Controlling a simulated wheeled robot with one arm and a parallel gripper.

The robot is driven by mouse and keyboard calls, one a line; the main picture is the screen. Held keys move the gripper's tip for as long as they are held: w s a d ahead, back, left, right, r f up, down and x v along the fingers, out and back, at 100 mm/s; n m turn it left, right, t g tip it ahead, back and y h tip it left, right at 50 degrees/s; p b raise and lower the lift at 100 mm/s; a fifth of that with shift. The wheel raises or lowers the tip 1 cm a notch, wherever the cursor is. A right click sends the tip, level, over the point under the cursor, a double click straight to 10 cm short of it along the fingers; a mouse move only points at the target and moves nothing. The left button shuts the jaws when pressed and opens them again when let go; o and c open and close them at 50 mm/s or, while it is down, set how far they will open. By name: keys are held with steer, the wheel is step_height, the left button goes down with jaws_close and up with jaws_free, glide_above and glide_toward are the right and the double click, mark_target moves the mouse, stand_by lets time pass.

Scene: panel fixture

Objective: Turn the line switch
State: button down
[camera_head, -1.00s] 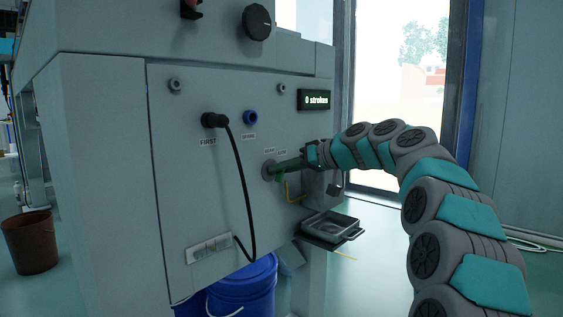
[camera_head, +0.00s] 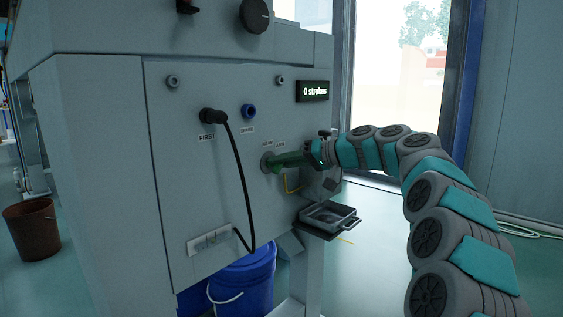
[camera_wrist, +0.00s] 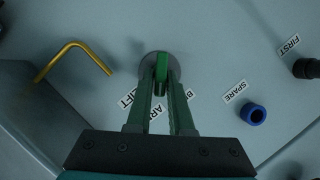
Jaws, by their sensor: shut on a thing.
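The line switch is a small green handle on a round grey plate, on the panel's right part. In the wrist view the green handle (camera_wrist: 161,70) lies between my two green fingertips. My gripper (camera_wrist: 160,82) is shut on the handle. In the head view my gripper (camera_head: 285,161) reaches in from the right and covers most of the handle, while the plate (camera_head: 266,163) shows at its left edge. Small labels beside the switch are partly hidden by the fingers in the wrist view.
A bent yellow rod (camera_wrist: 75,52) sticks out beside the switch. A blue SPARE port (camera_head: 249,111) and a black cable plug (camera_head: 210,116) are to the left. A tray (camera_head: 328,219) juts out below. The display (camera_head: 312,91) reads "0 strokes".

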steer(key=c, duration=0.9)
jaws_free()
steer(key=shift+d, duration=0.1)
steer(key=v, duration=0.7)
steer(key=shift+s+d+r, duration=0.1)
steer(key=shift+s+d, duration=0.05)
steer(key=shift+d, duration=0.2)
